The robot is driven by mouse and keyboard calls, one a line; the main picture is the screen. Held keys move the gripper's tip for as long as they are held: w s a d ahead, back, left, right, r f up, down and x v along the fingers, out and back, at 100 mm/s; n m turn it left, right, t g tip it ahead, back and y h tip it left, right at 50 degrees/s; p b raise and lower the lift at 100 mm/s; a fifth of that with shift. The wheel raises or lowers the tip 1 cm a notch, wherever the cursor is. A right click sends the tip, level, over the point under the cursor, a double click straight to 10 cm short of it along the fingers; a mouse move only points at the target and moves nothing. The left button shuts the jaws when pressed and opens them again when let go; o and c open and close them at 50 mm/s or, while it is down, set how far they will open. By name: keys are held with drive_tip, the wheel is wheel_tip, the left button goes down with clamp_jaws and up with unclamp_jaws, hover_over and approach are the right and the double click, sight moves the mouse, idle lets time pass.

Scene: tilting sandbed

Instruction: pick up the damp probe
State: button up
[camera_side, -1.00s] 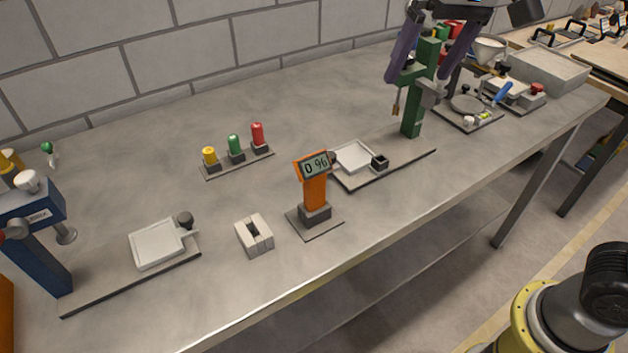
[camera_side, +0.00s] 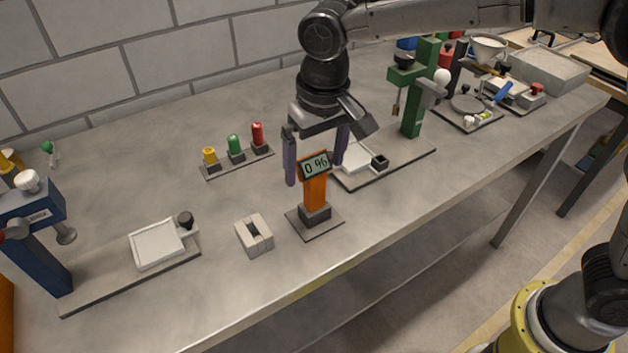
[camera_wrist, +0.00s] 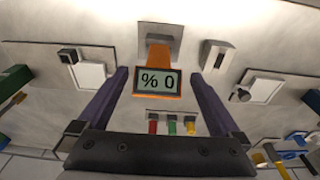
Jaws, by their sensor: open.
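The damp probe (camera_side: 314,190) is an orange upright handheld meter with a grey display on top. It stands in a dark holder on a small grey base plate (camera_side: 327,229) near the table's front edge. My gripper (camera_side: 315,172) is open and points down at the probe's head, with one purple finger seen on each side of the display. In the wrist view, the probe's display (camera_wrist: 158,82) lies between the two fingertips, with a gap on each side. I cannot tell whether the fingertips are level with the head or a little behind it.
A grey slotted block (camera_side: 254,235) stands left of the probe. Behind is a rack with yellow, green and red pieces (camera_side: 235,146). A green stand (camera_side: 412,110) with a white tray (camera_side: 352,163) is close on the right. A blue stand (camera_side: 38,235) is far left.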

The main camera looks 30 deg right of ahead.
sight(313, 188)
drive_tip(key=shift+w+d+f, duration=0.1)
drive_tip(key=shift+w+f, duration=0.1)
drive_tip(key=shift+f, duration=0.75)
drive_tip(key=shift+w+a+f, duration=0.1)
drive_tip(key=shift+w+f, duration=0.1)
drive_tip(key=shift+f, duration=0.75)
drive_tip(key=shift+w+d+f, duration=0.1)
drive_tip(key=shift+w+f, duration=0.1)
drive_tip(key=shift+f, duration=0.75)
drive_tip(key=shift+c, duration=0.3)
drive_tip(key=c, duration=1.1)
drive_tip(key=shift+r, duration=0.1)
